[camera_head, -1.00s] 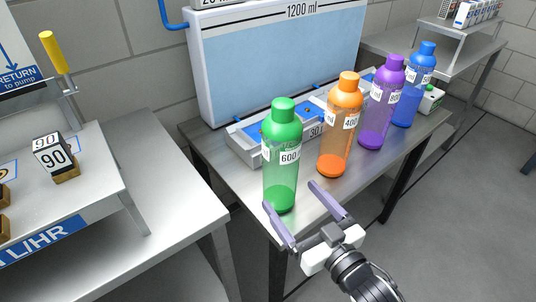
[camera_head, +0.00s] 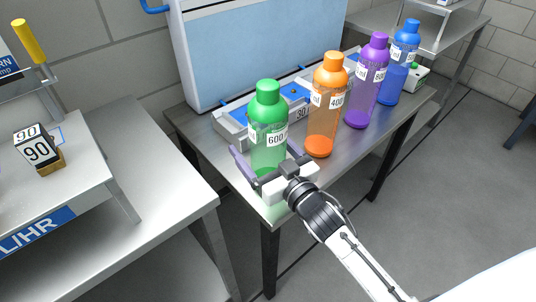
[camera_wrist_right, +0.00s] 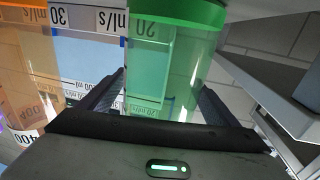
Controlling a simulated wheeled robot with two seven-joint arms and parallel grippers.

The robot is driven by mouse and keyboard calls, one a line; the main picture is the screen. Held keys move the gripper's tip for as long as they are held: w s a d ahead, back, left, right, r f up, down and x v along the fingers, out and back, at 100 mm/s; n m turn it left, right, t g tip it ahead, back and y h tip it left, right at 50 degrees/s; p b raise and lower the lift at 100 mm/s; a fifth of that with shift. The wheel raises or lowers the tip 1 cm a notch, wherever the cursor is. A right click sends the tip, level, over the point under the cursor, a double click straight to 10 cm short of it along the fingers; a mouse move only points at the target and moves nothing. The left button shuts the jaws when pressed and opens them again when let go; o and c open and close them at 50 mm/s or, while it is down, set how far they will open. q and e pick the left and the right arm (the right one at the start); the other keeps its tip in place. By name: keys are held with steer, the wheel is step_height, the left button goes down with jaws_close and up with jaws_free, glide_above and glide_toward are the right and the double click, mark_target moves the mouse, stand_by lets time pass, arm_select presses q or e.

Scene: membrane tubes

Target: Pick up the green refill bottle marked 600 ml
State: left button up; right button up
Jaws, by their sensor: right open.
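The green bottle (camera_head: 268,112) with the 600 label stands upright at the near left corner of the metal table. My right gripper (camera_head: 264,156) is open at the bottle's lower half. In the head view its fingers lie on the left and right sides of the bottle. In the right wrist view the green bottle (camera_wrist_right: 176,62) fills the space between the two fingers (camera_wrist_right: 160,92). Whether either finger touches it cannot be told. My gripper's body hides part of the bottle's base. My left gripper is not in view.
An orange bottle (camera_head: 323,122) marked 400 stands just right, then purple (camera_head: 369,84) and blue (camera_head: 399,72) bottles. Behind them are a blue-and-grey device (camera_head: 233,124) and a large tank panel (camera_head: 260,50). A separate bench (camera_head: 150,190) with a 90 block (camera_head: 38,150) is at left.

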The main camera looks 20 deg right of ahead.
steer(key=c, duration=1.3)
